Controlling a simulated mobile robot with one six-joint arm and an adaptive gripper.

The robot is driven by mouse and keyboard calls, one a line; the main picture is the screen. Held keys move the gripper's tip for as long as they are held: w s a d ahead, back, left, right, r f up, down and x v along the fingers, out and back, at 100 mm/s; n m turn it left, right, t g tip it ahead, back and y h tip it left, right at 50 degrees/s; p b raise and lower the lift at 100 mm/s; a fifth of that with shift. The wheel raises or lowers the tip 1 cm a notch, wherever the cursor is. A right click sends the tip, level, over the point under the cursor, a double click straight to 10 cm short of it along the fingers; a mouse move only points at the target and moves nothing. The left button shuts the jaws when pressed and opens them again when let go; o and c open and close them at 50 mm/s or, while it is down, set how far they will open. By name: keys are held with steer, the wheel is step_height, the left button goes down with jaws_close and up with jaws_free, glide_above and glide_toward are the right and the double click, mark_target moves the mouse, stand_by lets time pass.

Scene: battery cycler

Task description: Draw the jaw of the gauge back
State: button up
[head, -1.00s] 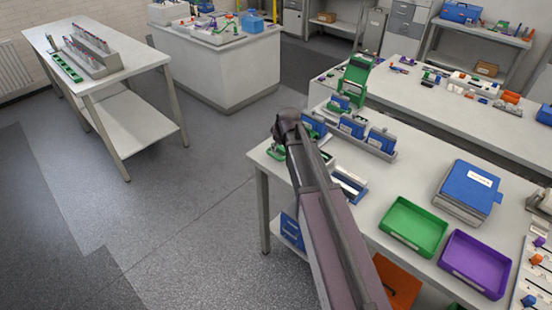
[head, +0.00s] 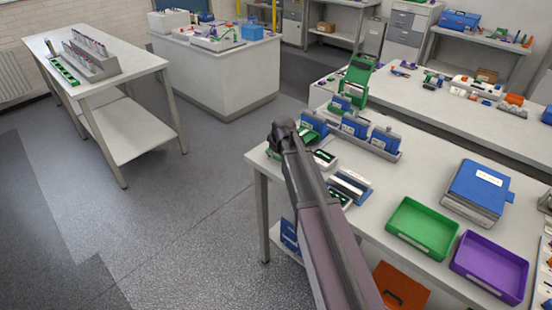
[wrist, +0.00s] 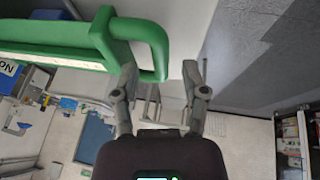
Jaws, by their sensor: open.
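In the wrist view a long green part (wrist: 50,52) ends in a rounded green loop handle (wrist: 160,50). I take it to be part of the gauge, but its jaw and scale cannot be made out. My gripper (wrist: 161,68) is open, with its two grey fingers apart. The right-hand bar of the handle shows between the fingertips; I cannot tell whether either finger touches it. In the head view my arm hides the gripper. A green piece (head: 273,147) shows beside my arm at the bench's near left corner, partly hidden.
On the bench (head: 385,185) stand blue modules in a rack (head: 355,128), a tall green stand (head: 357,78), a blue-topped box (head: 477,190), a green tray (head: 423,252) and a purple tray (head: 490,290). Open floor lies left of the bench.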

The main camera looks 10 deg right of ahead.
steer(key=shift+w+f, duration=0.2)
steer(key=shift+f, duration=0.25)
jaws_close()
steer(key=shift+s+a, duration=0.1)
steer(key=shift+a, duration=0.05)
steer(key=shift+s+a, duration=0.5)
steer(key=shift+a, duration=0.15)
steer(key=shift+s+a, duration=0.45)
steer(key=shift+a, duration=0.2)
jaws_free()
steer(key=shift+a, duration=0.1)
